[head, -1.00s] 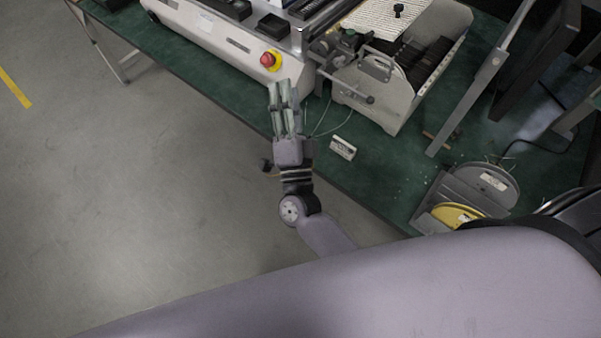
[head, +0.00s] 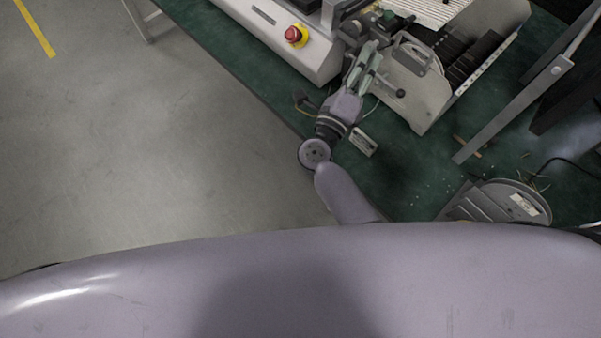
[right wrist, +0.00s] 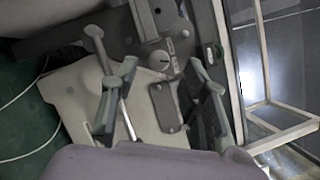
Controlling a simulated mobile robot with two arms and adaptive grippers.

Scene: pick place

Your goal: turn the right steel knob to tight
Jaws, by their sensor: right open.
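My right gripper (head: 367,60) reaches over the front corner of the grey machine (head: 424,108) on the green table. In the right wrist view, its two fingers (right wrist: 163,78) are spread apart with nothing between the tips. A small round steel knob (right wrist: 158,60) shows on the machine just beyond the gap between the fingertips, beside small label plates. I cannot tell if it is the right knob or how far it is turned. A round-ended lever (right wrist: 94,33) stands to the left, near the left finger. My left gripper is not in view.
A white machine with a red emergency button (head: 295,35) stands left of the gripper. A small white box (head: 363,142) and a thin cable lie on the green table (head: 400,165). The floor at left is clear.

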